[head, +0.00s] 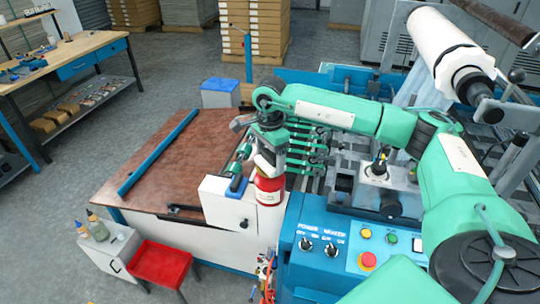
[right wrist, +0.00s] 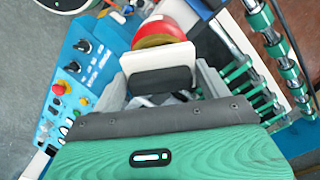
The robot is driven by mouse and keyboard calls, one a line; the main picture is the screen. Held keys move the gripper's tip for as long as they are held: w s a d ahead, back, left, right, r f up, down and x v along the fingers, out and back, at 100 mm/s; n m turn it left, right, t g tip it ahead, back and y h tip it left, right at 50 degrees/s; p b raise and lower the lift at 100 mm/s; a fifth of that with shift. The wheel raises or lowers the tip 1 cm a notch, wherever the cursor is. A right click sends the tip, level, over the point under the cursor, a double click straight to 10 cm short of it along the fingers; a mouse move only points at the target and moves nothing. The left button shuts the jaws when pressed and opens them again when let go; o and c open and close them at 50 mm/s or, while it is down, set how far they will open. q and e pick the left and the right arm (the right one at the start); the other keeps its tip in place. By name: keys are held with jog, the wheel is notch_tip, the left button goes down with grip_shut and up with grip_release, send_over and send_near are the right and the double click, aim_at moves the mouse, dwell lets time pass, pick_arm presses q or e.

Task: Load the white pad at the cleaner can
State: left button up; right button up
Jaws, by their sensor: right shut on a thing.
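The red cleaner can (head: 268,190) with a pale label stands at the right end of the white machine cover. It also shows at the top of the right wrist view (right wrist: 158,32). My right gripper (head: 266,148) is directly above and beside the can, pointing down. In the right wrist view its grey fingers (right wrist: 160,88) are shut on the white pad (right wrist: 150,57), which has a dark grip strip. The pad overlaps the can's near side in that view; I cannot tell whether they touch. In the head view the pad (head: 264,164) is partly hidden. My left gripper is not in view.
A blue block (head: 237,187) lies on the white cover (head: 222,208), left of the can. The blue control panel (head: 330,240) with knobs and buttons is close on the right. Green rollers (head: 308,148) stand behind. The brown table (head: 175,160) is mostly clear. A red stool (head: 160,262) stands in front.

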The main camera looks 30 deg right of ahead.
aim_at(270, 154)
jog(key=shift+f+b, duration=0.1)
jog(key=shift+b, duration=0.2)
dwell(1.1)
jog(key=shift+r+p, duration=1.5)
jog(key=shift+r, duration=2.1)
jog(key=shift+a, duration=0.1)
